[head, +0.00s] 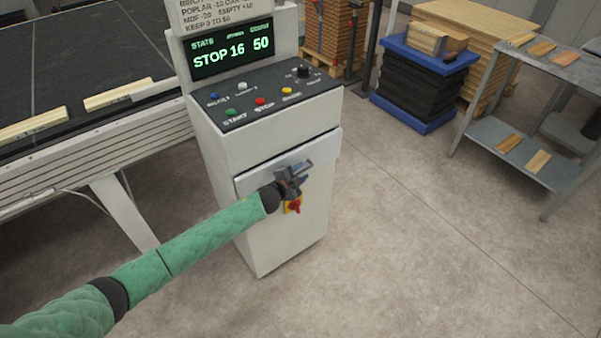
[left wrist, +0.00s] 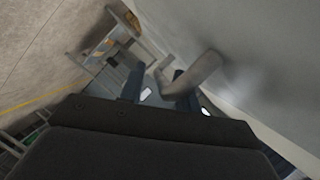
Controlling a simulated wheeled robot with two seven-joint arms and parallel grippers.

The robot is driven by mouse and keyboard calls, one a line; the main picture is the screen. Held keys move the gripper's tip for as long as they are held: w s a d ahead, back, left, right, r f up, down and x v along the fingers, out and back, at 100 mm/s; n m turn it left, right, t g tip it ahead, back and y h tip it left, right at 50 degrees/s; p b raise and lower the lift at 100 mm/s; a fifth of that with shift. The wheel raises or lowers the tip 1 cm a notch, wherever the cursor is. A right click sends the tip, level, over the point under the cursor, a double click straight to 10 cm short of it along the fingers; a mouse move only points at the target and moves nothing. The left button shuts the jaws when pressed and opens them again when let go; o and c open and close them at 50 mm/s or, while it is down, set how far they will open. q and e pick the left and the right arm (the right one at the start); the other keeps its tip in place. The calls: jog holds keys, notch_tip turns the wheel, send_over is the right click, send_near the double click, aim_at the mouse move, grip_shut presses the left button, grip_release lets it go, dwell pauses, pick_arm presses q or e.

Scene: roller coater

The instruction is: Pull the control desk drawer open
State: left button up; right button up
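The white control desk (head: 270,130) stands in the middle of the head view. Its drawer front (head: 322,152) is the pale panel below the sloped button top, with a dark gap along its upper edge. My left gripper (head: 303,170) is at this front and covers part of it. In the left wrist view my gripper's dark fingers (left wrist: 158,85) stand apart beside the pale front surface (left wrist: 265,65). A grey bent bar (left wrist: 197,78), apparently the drawer handle, shows by the right finger. I cannot tell whether they touch. My right gripper is not in view.
A conveyor table (head: 85,60) with boards adjoins the desk on the left. A grey metal rack (head: 520,160) and a blue-edged stack (head: 415,90) stand at right. The floor before the desk is clear.

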pick_arm(q)
jog(key=shift+c, duration=0.2)
grip_shut()
jog(key=shift+s, duration=0.1)
